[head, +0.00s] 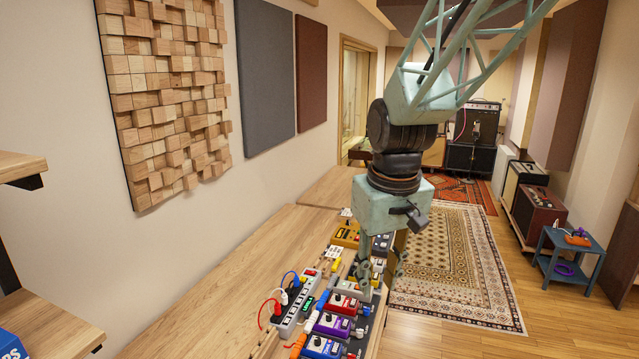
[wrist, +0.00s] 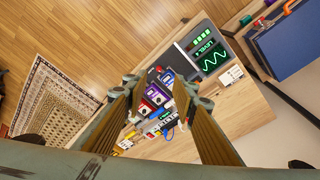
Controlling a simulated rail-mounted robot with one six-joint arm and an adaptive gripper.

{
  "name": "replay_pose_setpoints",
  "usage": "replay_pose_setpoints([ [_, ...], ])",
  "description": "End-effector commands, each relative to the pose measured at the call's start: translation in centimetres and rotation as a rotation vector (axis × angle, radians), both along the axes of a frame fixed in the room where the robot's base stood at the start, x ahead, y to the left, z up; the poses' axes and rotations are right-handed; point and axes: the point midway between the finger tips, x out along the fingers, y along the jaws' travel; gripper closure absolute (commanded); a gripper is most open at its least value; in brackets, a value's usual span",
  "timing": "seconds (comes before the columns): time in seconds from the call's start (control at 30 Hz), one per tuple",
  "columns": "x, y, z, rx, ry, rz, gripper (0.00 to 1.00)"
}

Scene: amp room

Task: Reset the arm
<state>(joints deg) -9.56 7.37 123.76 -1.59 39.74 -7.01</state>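My gripper (head: 381,275) points down over the pedals at the right side of the wooden bench (head: 235,265). In the wrist view its two fingers stand apart, and my gripper (wrist: 160,88) is open with nothing held between them. Beyond the fingertips, a purple pedal (wrist: 155,95) and a blue pedal (wrist: 167,76) show in the gap. In the head view a red pedal (head: 343,304) lies just in front of the gripper. The gripper hides part of the pedal row; whether it touches any pedal I cannot tell.
A power strip (head: 294,308) with plugged cables lies left of the pedals. A yellow pedal (head: 345,236) sits behind. A lit screen (wrist: 207,50) shows in the wrist view. Right of the bench are a patterned rug (head: 455,265) and a blue side table (head: 570,250). The bench's left part is clear.

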Motion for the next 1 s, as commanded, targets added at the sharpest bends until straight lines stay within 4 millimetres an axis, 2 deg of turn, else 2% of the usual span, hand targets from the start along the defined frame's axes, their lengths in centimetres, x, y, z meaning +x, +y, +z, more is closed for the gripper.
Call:
replay_pose_setpoints([
  [0.5,-7.2,-3.2,4.2,0.017,-0.046,-0.076,0.75],
  [1.0,-14.8,-5.6,6.5,0.032,-0.087,-0.147,0.75],
])
